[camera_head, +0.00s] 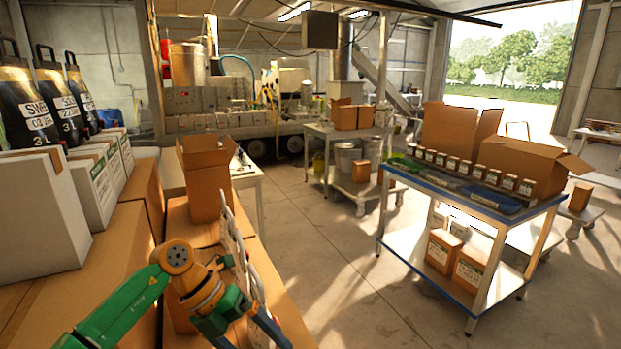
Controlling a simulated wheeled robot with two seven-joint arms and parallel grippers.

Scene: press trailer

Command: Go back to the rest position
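My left arm comes in from the lower left, green with an orange-brown wrist. My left gripper (258,338) is low in the picture, in front of the cardboard boxes. Its two dark blue fingers point down and to the right and stand apart, so it looks open. I see nothing held between them, though the tips run close to the bottom edge of the picture. My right gripper is not in view.
Cardboard boxes (140,262) fill the left side close to my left arm. An open carton (205,180) and a thin white upright item (240,250) stand near the wrist. The middle floor (330,240) is clear.

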